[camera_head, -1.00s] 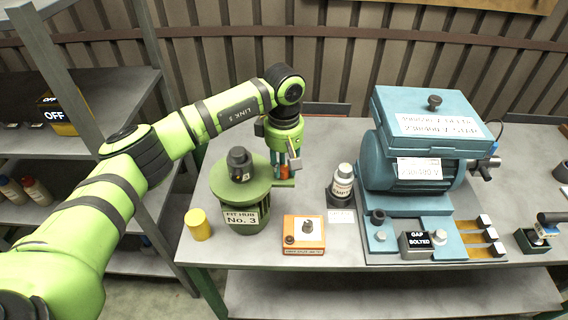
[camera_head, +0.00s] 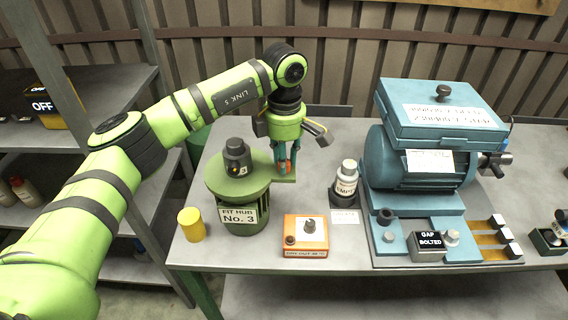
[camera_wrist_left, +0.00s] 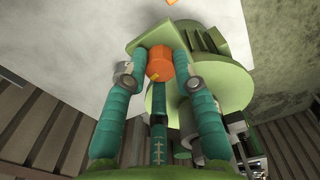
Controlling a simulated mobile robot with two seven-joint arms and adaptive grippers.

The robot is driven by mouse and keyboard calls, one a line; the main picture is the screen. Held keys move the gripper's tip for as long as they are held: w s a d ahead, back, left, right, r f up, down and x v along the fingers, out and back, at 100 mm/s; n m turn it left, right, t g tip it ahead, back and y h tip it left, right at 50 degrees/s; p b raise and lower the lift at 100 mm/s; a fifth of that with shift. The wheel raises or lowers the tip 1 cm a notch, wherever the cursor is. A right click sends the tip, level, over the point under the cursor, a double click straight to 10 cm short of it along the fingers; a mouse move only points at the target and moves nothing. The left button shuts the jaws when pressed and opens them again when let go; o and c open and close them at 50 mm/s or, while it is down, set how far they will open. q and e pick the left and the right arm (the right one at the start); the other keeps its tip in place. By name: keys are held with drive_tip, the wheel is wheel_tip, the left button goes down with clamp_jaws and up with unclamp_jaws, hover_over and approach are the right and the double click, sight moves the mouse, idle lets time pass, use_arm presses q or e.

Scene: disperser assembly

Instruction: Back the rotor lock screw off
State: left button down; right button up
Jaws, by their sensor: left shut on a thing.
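My left gripper (camera_head: 285,165) points down and is shut on the screw head, over the flange at the right side of the green hub (camera_head: 240,200) labelled No. 3. In the head view the fingers partly hide the orange head. The screw's shank and hole are hidden. My right gripper is out of view.
A dark knob (camera_head: 237,158) tops the hub. A yellow cylinder (camera_head: 191,225), an orange-and-white box (camera_head: 305,237), a white-capped bottle (camera_head: 346,179) and a blue motor unit (camera_head: 425,165) stand nearby. Bare table (camera_head: 340,245) lies between box and motor.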

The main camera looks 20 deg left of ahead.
use_arm(q)
drive_tip(key=n+b, duration=0.3)
drive_tip(key=n, duration=0.3)
drive_tip(key=shift+d+f, duration=0.1)
drive_tip(key=shift+f, duration=0.05)
drive_tip(key=n+b, duration=0.1)
drive_tip(key=n, duration=0.3)
drive_tip(key=shift+n+b, duration=0.6)
drive_tip(key=shift+n, duration=1)
drive_tip(key=shift+r, duration=0.2)
drive_tip(key=c, duration=1)
unclamp_jaws()
wheel_tip(320, 180, up, 12)
